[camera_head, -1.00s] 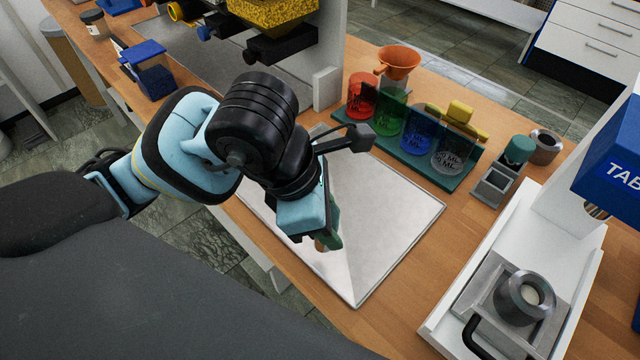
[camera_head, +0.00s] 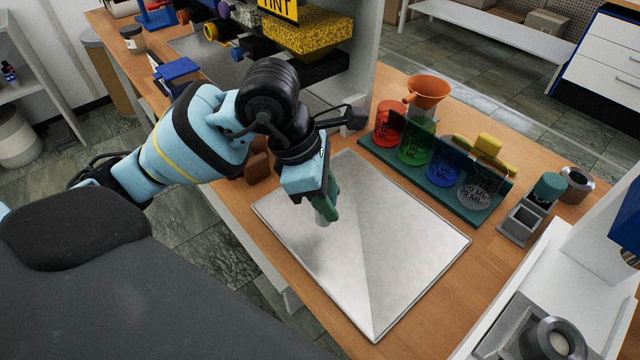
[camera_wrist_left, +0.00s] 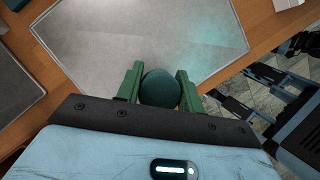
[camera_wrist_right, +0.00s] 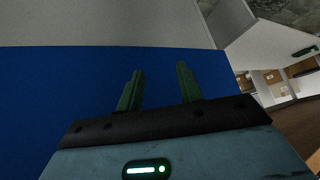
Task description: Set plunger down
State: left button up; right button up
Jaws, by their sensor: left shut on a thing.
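My left gripper (camera_head: 328,202) is shut on the plunger, with its green fingers on either side. The plunger's dark green rounded top (camera_wrist_left: 160,89) shows between the fingers in the left wrist view. In the head view the plunger's pale grey lower end (camera_head: 322,220) sticks out below the fingers, over the upper left of the metal sheet (camera_head: 400,260). I cannot tell whether it touches the sheet. My right gripper (camera_wrist_right: 158,88) shows only in the right wrist view, its fingers apart and empty, in front of a blue surface (camera_wrist_right: 60,95).
A green rack (camera_head: 445,187) with coloured cups stands behind the sheet, beside an orange funnel (camera_head: 428,92). A grey holder with a green-topped piece (camera_head: 549,187) and a metal ring (camera_head: 577,180) are at right. The sheet's middle is clear.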

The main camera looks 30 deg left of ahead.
pick_arm(q)
jog(key=w+a+f, duration=0.4)
jog(key=shift+a, duration=0.1)
dwell(0.6)
jog(key=shift+f, duration=0.15)
jog(key=o, duration=1.2)
jog(key=shift+o, duration=0.2)
